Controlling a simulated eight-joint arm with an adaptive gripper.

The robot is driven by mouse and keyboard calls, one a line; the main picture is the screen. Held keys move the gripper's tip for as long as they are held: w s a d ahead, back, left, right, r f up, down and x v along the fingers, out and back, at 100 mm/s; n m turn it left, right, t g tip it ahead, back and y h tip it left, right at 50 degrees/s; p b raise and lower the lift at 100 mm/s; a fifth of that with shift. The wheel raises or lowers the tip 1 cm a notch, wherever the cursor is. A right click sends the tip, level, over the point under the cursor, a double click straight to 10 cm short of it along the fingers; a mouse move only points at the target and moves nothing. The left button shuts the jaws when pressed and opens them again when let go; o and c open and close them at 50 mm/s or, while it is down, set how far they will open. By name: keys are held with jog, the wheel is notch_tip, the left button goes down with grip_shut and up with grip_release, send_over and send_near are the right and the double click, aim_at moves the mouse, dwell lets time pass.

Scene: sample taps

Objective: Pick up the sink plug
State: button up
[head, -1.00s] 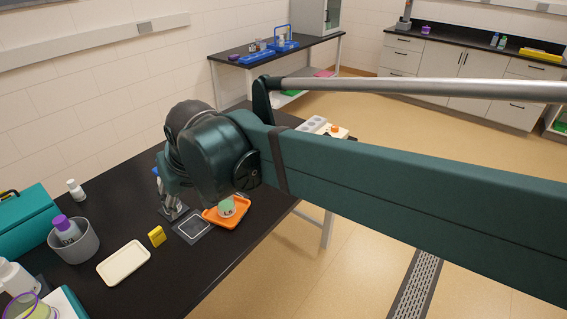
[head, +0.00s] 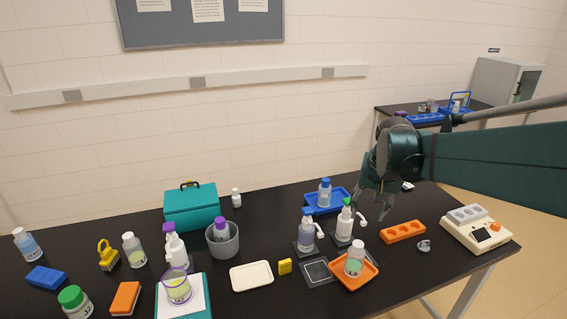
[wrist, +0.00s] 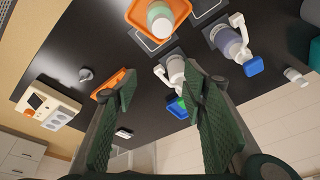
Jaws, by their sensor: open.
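A small grey piece that looks like the sink plug (head: 424,246) lies on the black bench between the orange rack and the cream device. It also shows in the wrist view, left of the fingers, as a small grey plug (wrist: 85,74). My gripper (head: 375,212) is open and empty above the bench, behind and to the left of the plug, close to the white pump bottle. In the wrist view my two green fingers (wrist: 160,82) are spread apart with nothing gripped between them.
The orange rack (head: 403,232) lies just left of the plug and the cream device (head: 476,229) to its right. A white pump bottle (head: 345,222) and an orange tray (head: 354,279) with a jar stand to the left. Bare bench lies in front of the plug.

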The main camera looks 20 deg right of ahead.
jog(key=d+f+m+g+p, duration=0.25)
jog(key=d+p, duration=0.25)
jog(key=d, duration=1)
jog(key=m+y+p, duration=0.1)
jog(key=m+p, duration=0.2)
jog(key=m, duration=0.1)
send_over(422, 248)
jog(key=f, duration=1.2)
jog(key=shift+d+f, duration=0.25)
jog(key=shift+f, duration=0.05)
jog(key=shift+f, duration=0.1)
jog(key=shift+f, duration=1.2)
jog(key=shift+a+f, duration=0.2)
jog(key=shift+f, duration=2.4)
